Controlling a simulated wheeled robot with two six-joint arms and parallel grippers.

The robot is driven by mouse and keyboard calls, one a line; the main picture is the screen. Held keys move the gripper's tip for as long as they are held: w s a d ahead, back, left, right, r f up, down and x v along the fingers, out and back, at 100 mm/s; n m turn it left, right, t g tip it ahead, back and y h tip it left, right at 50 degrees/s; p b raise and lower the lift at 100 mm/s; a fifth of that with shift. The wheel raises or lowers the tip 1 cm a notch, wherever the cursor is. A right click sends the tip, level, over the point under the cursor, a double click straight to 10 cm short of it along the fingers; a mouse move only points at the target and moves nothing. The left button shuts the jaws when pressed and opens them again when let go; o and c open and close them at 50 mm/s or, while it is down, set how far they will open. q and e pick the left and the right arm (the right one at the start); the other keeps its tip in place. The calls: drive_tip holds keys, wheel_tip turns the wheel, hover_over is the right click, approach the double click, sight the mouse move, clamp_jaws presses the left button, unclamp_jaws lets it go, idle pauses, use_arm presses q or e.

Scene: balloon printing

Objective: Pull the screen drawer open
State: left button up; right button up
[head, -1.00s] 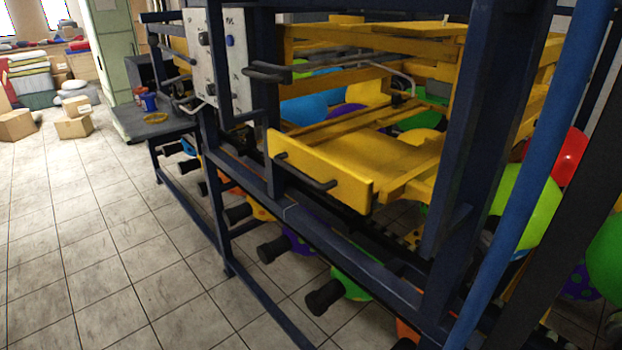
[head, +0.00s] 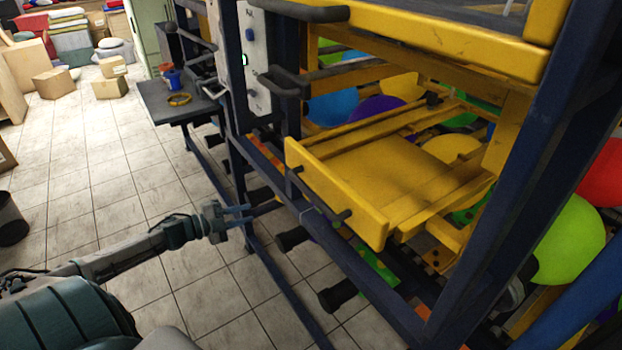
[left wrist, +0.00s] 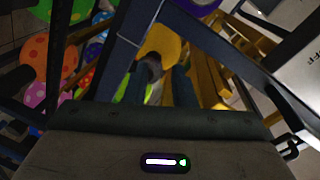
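A yellow drawer (head: 330,187) with a dark bar handle (head: 318,194) sits in the blue frame; its flat yellow panel lies behind the front. A second yellow frame with a grey top (head: 440,38) is above it, with a dark handle (head: 305,13) at its left. I cannot tell for sure which one is the screen drawer. My left gripper (head: 247,214) is left of and lower in the picture than the lower drawer's handle, apart from it. Its fingers are spread and empty, also in the left wrist view (left wrist: 165,82). My right gripper is out of view.
Blue frame posts and rails (head: 262,160) stand close to the gripper, with several dark knobs (head: 340,294) jutting out low. A small dark table (head: 185,108) holds cups and a yellow ring. Tiled floor at left is mostly clear; boxes are farther back.

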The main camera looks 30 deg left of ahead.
use_arm(q)
drive_tip(key=d+r+m+g+h+p, duration=0.2)
drive_tip(key=d+r+m+g+h, duration=0.4)
drive_tip(key=r, duration=0.8)
drive_tip(key=m+g+h, duration=0.2)
drive_tip(key=m+g, duration=0.1)
drive_tip(key=m, duration=0.3)
approach(311, 191)
drive_tip(key=x, duration=0.7)
drive_tip(key=shift+f, duration=0.3)
drive_tip(key=shift+p+x, duration=0.4)
drive_tip(key=shift+x, duration=1.1)
drive_tip(key=shift+f, duration=0.15)
drive_tip(key=shift+c, duration=0.4)
clamp_jaws()
